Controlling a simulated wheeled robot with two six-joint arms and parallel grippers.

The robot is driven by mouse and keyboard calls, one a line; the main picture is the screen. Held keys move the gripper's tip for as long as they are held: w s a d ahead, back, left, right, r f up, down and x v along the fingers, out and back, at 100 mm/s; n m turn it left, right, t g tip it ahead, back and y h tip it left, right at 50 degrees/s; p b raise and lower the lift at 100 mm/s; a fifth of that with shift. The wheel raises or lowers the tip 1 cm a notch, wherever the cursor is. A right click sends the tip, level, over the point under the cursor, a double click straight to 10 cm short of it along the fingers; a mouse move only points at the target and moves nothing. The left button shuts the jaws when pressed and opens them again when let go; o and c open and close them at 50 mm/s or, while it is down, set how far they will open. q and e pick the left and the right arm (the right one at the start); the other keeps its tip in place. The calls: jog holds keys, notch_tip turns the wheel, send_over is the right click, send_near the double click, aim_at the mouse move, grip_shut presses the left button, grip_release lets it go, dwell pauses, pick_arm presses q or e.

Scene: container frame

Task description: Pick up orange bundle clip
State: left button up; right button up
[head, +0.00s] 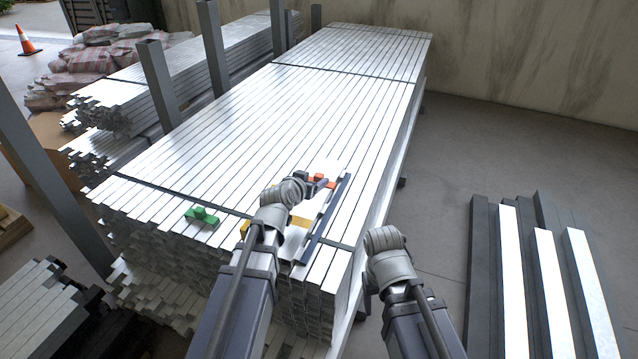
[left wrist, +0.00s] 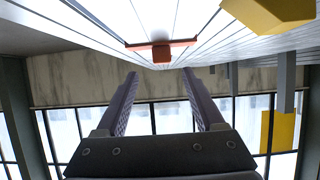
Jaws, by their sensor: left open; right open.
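The orange bundle clip (head: 331,184) lies on top of the large bundle of shiny metal bars (head: 255,130), near its front right part. In the head view my left gripper (head: 322,180) is right at the clip and hides part of it. In the left wrist view the orange clip (left wrist: 162,52) shows just beyond and between the two open fingers (left wrist: 162,78), with nothing held. My right gripper (head: 368,283) hangs low beside the bundle's right side, mostly hidden by its own wrist; it is open.
A green clip (head: 203,216) and a yellow piece (head: 300,222) lie on the bars. A long dark blue strip (head: 325,220) lies right of the orange clip. Grey posts (head: 160,85) stand along the left side. Loose beams (head: 545,270) lie on the floor at right.

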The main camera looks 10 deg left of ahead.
aim_at(317, 177)
pick_arm(q)
jog(key=shift+a+f+b+x, duration=0.15)
jog(key=shift+b+x, duration=0.55)
jog(key=shift+x, duration=0.65)
jog(key=shift+a+f+b+x, duration=0.1)
jog(key=shift+b+x, duration=0.55)
jog(key=shift+x, duration=0.7)
jog(key=shift+s+r, duration=0.15)
jog(key=shift+s, duration=0.05)
grip_shut()
